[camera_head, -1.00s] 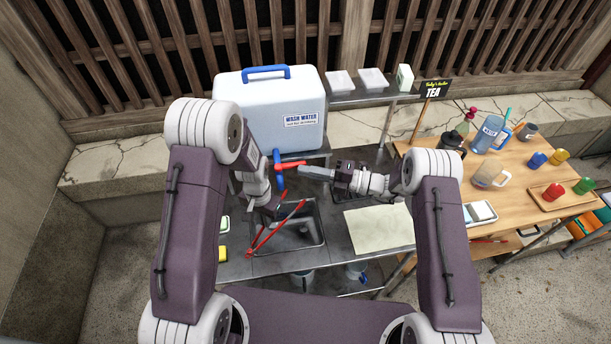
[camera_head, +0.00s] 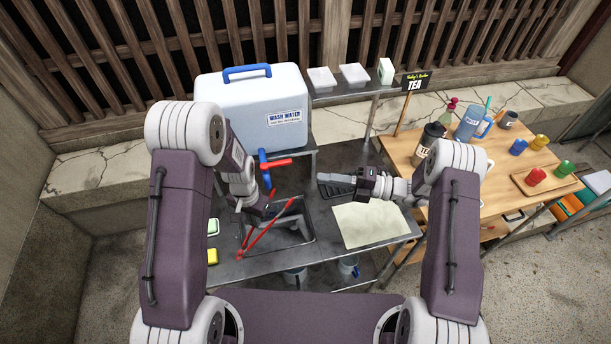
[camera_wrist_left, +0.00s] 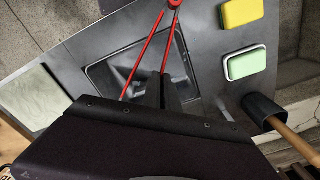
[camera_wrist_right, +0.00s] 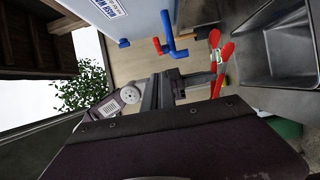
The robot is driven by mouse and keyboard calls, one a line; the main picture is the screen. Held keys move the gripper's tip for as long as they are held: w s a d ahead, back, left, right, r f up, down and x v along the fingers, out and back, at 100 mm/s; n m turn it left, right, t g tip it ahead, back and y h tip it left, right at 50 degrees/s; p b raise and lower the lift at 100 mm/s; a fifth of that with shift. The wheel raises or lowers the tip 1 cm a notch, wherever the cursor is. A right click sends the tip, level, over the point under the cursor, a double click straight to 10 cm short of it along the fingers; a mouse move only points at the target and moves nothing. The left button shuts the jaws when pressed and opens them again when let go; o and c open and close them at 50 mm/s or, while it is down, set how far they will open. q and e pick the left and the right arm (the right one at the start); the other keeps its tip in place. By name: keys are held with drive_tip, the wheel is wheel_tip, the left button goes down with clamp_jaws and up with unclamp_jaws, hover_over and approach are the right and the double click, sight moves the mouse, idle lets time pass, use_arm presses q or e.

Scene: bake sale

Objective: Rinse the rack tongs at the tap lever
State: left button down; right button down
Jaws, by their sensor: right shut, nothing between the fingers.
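The red rack tongs (camera_head: 262,236) hang over the sink basin (camera_head: 312,238), hinge end toward the front left. My left gripper (camera_head: 268,206) appears shut on one tong arm; its fingers (camera_wrist_left: 163,92) show at that arm in the left wrist view, while the other arm spreads apart. The red tap lever (camera_head: 277,162) sits on the blue tap (camera_head: 265,178) below the wash-water cooler (camera_head: 255,112). Both also show in the right wrist view, lever (camera_wrist_right: 157,46) and tap (camera_wrist_right: 168,28). My right gripper (camera_head: 328,178) is shut and empty, right of the lever and apart from it. Running water cannot be made out.
A green-and-white sponge (camera_head: 214,226) and a yellow sponge (camera_head: 212,256) lie left of the sink. A pale cloth (camera_head: 370,225) lies to its right. The wooden table (camera_head: 400,150) at right holds a tea sign (camera_head: 415,84), cups and bottles.

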use_arm(q)
drive_tip(key=shift+w, duration=0.1)
drive_tip(key=shift+a, duration=0.1)
use_arm(e)
drive_tip(key=shift+w+d, duration=0.1)
drive_tip(key=shift+d, duration=0.75)
use_arm(q)
drive_tip(key=s+d, duration=0.2)
drive_tip(key=s, duration=0.5)
drive_tip(key=shift+s+d, duration=0.3)
drive_tip(key=shift+s, duration=0.1)
idle(0.6)
